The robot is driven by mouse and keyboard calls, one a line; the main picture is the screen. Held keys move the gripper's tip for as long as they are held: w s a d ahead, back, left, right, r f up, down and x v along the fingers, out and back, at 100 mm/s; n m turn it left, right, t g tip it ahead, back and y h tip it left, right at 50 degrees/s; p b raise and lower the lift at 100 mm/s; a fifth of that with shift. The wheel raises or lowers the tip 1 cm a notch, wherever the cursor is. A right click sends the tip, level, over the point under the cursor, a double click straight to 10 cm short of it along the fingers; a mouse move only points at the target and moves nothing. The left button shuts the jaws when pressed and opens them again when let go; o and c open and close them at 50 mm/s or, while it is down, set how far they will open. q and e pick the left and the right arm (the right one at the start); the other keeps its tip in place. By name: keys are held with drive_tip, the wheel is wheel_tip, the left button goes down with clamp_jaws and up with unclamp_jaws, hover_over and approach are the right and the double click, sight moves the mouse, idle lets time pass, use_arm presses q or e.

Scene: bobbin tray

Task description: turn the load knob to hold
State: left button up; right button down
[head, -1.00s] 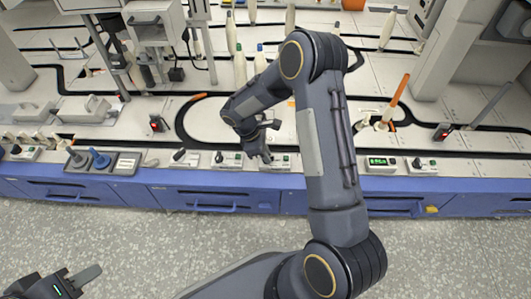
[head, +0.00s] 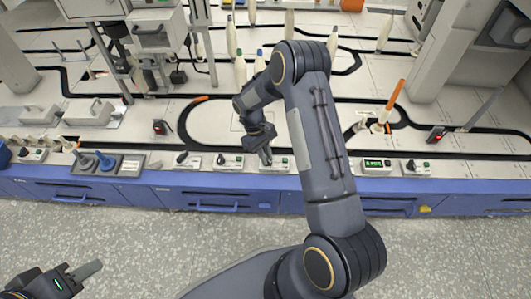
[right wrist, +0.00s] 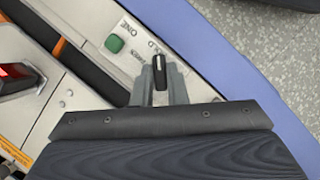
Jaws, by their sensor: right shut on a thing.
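The black load knob (right wrist: 159,72) has a pale pointer line and shows between the grey fingers of my right gripper (right wrist: 160,84) in the right wrist view. The fingers are shut on it. Its panel has a green button (right wrist: 115,44) and printed labels, partly covered by the gripper; I cannot read the knob's setting. In the head view my right gripper (head: 266,157) reaches down to a small control panel (head: 282,169) at the bench's front edge and hides the knob. My left gripper (head: 76,272) hangs low at the left, away from the bench; its jaw opening is unclear.
Similar control panels (head: 229,162) stand along the front edge, with a green-lit display (head: 374,163) to the right. A red-lit device (head: 159,127) and upright bobbins (head: 240,68) stand farther back. The blue bench front (head: 170,192) borders open speckled floor.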

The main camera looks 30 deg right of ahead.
drive_tip(key=m+y, duration=0.1)
drive_tip(key=m, duration=0.1)
drive_tip(key=m+p, duration=0.1)
drive_tip(key=m, duration=0.1)
drive_tip(key=shift+d+r+m+y, duration=0.1)
drive_tip(key=shift+d+m+y, duration=0.05)
drive_tip(key=shift+m+y, duration=0.2)
drive_tip(key=m+y, duration=0.1)
drive_tip(key=m, duration=0.1)
drive_tip(key=m+p, duration=0.1)
drive_tip(key=m, duration=0.1)
drive_tip(key=shift+t+y, duration=0.3)
drive_tip(key=shift+y, duration=0.05)
drive_tip(key=shift+m, duration=0.25)
drive_tip(key=c, duration=1.4)
unclamp_jaws()
drive_tip(key=shift+c, duration=0.2)
drive_tip(key=p+v, duration=0.3)
drive_tip(key=v, duration=0.4)
drive_tip(key=shift+d+r, duration=0.2)
drive_tip(key=shift+r, duration=0.1)
drive_tip(key=shift+w, duration=0.1)
